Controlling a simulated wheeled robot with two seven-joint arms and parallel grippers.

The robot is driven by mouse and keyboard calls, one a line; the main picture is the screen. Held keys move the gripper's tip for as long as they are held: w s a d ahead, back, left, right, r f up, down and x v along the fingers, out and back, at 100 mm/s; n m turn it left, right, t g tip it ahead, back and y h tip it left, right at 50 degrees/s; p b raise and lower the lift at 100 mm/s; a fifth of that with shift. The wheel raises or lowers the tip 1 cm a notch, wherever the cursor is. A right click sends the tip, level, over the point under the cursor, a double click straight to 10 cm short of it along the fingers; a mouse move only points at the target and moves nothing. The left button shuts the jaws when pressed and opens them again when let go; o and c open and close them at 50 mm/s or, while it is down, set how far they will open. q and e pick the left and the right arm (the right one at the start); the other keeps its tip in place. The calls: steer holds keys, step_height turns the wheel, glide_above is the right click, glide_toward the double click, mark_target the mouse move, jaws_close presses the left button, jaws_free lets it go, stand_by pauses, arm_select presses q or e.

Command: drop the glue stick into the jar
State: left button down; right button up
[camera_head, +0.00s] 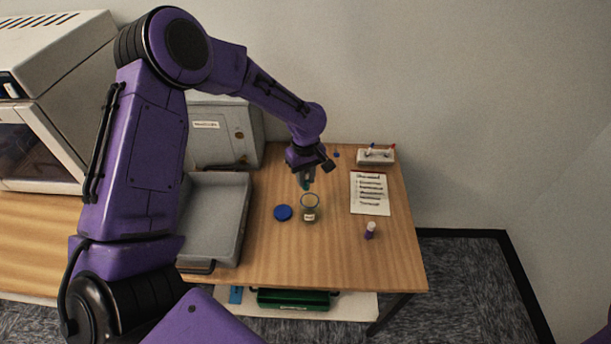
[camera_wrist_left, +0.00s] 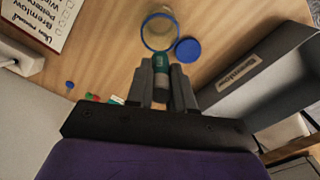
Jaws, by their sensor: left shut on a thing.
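A clear open jar (camera_head: 310,214) with a blue rim and a pale label stands on the table. It also shows in the left wrist view (camera_wrist_left: 146,28), just beyond my fingertips. My left gripper (camera_head: 306,182) is shut on a small teal tube with a pale band, which appears to be the glue stick (camera_wrist_left: 160,64). The gripper is close behind the jar in the head view, with the tube's end near the rim. I cannot tell whether it overlaps the opening. A blue lid (camera_head: 283,212) lies flat beside the jar. My right gripper is out of view.
A grey tray (camera_head: 243,228) lies left of the lid. A grey labelled box (camera_head: 215,140) stands behind it. A printed sheet (camera_head: 370,194), a purple and white tube (camera_head: 370,230) and a white holder (camera_head: 376,156) are at the right. The table's front is clear.

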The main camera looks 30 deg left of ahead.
mark_target(306, 171)
arm_select(q)
steer(key=shift+s+d+r, duration=0.1)
steer(key=shift+r, duration=0.1)
steer(key=c, duration=0.9)
jaws_free()
steer(key=shift+f, duration=0.1)
step_height(306, 171, up, 11)
steer(key=shift+f+b, duration=0.2)
steer(key=shift+b, duration=0.35)
